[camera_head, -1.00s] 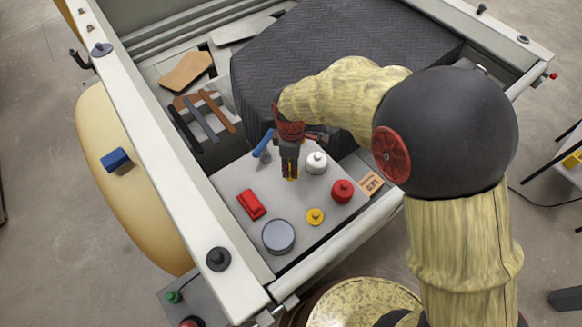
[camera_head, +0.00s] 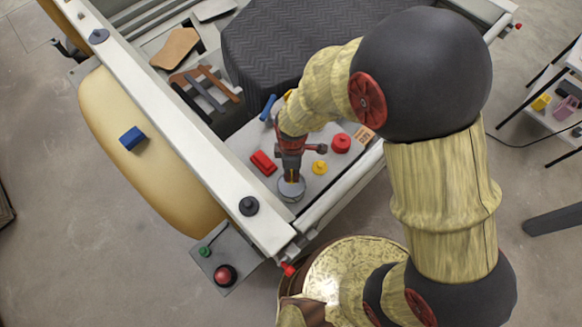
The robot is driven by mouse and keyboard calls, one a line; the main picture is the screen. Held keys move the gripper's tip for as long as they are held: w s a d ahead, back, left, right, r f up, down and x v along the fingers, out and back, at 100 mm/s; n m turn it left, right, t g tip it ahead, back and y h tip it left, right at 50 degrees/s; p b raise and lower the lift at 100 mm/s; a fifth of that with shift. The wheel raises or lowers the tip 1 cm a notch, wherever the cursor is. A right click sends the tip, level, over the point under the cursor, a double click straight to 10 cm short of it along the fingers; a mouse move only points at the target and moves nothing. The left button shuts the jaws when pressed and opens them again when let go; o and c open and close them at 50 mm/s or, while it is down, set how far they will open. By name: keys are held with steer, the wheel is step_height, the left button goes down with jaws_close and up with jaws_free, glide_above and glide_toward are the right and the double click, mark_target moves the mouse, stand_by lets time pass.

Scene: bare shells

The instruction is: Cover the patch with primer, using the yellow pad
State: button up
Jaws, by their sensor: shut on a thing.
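My gripper (camera_head: 291,168) points down over the round grey tin (camera_head: 289,194) at the front of the grey work surface. It is shut on the small yellow pad, which is mostly hidden between the fingertips and the tin. I cannot tell whether the pad touches what is in the tin. The large cream-yellow curved shell (camera_head: 150,185) hangs along the left outer side, with a blue block (camera_head: 132,138) on it. No patch can be clearly made out on the shell.
The work surface also holds a red block (camera_head: 263,162), a yellow knobbed piece (camera_head: 319,167), a red knobbed piece (camera_head: 340,143) and a blue-handled tool (camera_head: 268,107). The pale rail (camera_head: 185,135) with dark knobs separates it from the shell. A red button box (camera_head: 225,274) stands at front left.

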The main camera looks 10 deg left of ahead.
steer(key=shift+s+f+b, duration=0.25)
steer(key=shift+f+b, duration=0.15)
steer(key=shift+f, duration=0.25)
steer(key=shift+w+f+b, duration=0.15)
steer(key=shift+f+b, duration=1.2)
steer(key=shift+f, duration=0.8)
steer(key=shift+f+b, duration=0.4)
steer(key=shift+f, duration=0.1)
steer(key=shift+r+p, duration=2.3)
steer(key=shift+r, duration=1.2)
